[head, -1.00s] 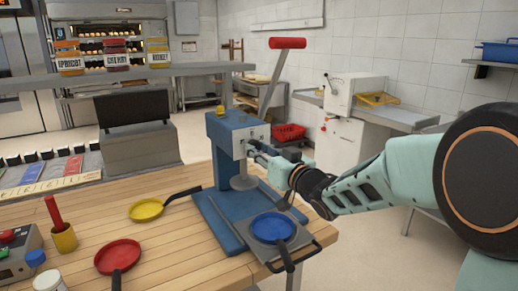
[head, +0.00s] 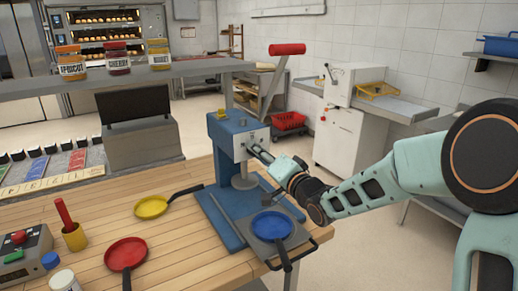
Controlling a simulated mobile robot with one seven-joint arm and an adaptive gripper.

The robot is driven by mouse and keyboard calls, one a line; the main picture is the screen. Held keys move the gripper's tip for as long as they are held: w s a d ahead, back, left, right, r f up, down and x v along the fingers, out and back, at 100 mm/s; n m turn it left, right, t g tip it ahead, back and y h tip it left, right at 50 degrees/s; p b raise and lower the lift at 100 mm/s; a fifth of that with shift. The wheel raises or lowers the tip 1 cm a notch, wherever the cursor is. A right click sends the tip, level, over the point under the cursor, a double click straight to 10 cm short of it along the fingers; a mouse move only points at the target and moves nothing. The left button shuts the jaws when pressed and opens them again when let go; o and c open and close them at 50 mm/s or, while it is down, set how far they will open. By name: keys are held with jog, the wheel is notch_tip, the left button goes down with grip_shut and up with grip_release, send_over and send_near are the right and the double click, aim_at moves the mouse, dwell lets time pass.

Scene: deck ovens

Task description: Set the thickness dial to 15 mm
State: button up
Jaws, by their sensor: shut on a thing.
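A blue press (head: 226,135) with a long red-handled lever (head: 287,49) stands at the right end of the wooden counter. A pale plate with the small dial area (head: 240,139) is on its front face. My gripper (head: 253,148) reaches in from the right with its fingertips at this plate. It is shut on the dial there. The fingers cover the dial, so its pointer and the set thickness cannot be read. A round grey press foot (head: 245,182) hangs below the head, over the blue base.
A blue pan (head: 272,225) sits on a plate at the press's front. Yellow (head: 151,207) and red (head: 126,254) pans lie left on the counter (head: 185,240). A shelf with several jars (head: 118,64) spans the back left. Open floor lies right of the counter.

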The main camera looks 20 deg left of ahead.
jog(key=shift+m, duration=0.5)
jog(key=shift+p, duration=0.3)
jog(key=o, duration=1.1)
jog(key=shift+o, duration=0.2)
jog(key=v, duration=1.2)
